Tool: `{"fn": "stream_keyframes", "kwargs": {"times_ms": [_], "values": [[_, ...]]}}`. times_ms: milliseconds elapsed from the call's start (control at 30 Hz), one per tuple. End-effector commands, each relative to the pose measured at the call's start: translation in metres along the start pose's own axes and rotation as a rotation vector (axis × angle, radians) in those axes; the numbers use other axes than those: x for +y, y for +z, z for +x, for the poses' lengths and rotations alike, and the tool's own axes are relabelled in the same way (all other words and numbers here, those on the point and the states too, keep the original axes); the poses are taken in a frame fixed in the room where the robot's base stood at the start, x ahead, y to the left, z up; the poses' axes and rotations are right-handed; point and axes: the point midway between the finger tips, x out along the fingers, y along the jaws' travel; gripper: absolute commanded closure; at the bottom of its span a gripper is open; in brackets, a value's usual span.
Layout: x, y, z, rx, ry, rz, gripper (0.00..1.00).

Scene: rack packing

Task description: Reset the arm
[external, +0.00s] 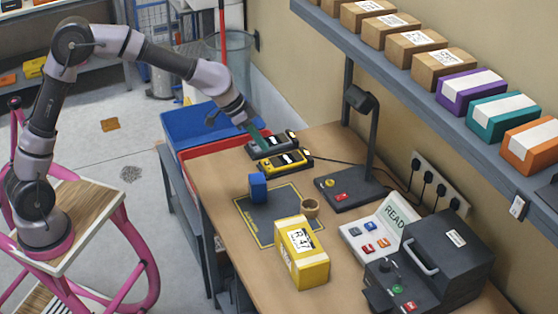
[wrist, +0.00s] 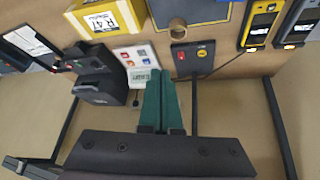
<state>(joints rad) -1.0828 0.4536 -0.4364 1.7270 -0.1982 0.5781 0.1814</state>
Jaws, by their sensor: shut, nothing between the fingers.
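My gripper (external: 257,134) is at the end of my outstretched arm, above the far left part of the wooden table (external: 222,202), beside the handheld devices. In the wrist view its green fingers (wrist: 163,105) are together, with nothing between them. My arm reaches in from the left in the external view. Its elbow is bent high and the forearm slopes down to the right.
A yellow box (external: 301,255), a blue block (external: 258,187) and a tape roll (external: 310,207) are on or by the dark mat (external: 270,222). A lamp (external: 371,145) and a black machine (external: 440,258) stand right. Blue (external: 193,128) and red (external: 190,152) bins sit left. A shelf (external: 345,30) overhangs.

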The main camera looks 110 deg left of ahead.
Motion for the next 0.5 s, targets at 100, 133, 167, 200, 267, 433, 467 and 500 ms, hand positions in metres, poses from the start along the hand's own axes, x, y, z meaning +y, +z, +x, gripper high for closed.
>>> {"fn": "stream_keyframes", "kwargs": {"times_ms": [100, 133, 167, 200, 267, 433, 467, 500], "values": [[0.076, 0.011, -0.049, -0.021, -0.027, 0.157, 1.00], [0.092, 0.015, -0.060, -0.024, -0.033, 0.190, 1.00], [0.107, 0.021, -0.072, -0.028, -0.039, 0.222, 1.00], [0.125, 0.029, -0.088, -0.030, -0.048, 0.263, 1.00], [0.151, 0.043, -0.111, -0.032, -0.060, 0.325, 1.00], [0.209, 0.093, -0.178, -0.018, -0.084, 0.476, 1.00], [0.216, 0.104, -0.189, -0.013, -0.086, 0.499, 1.00], [0.226, 0.118, -0.203, -0.006, -0.088, 0.529, 1.00]]}}
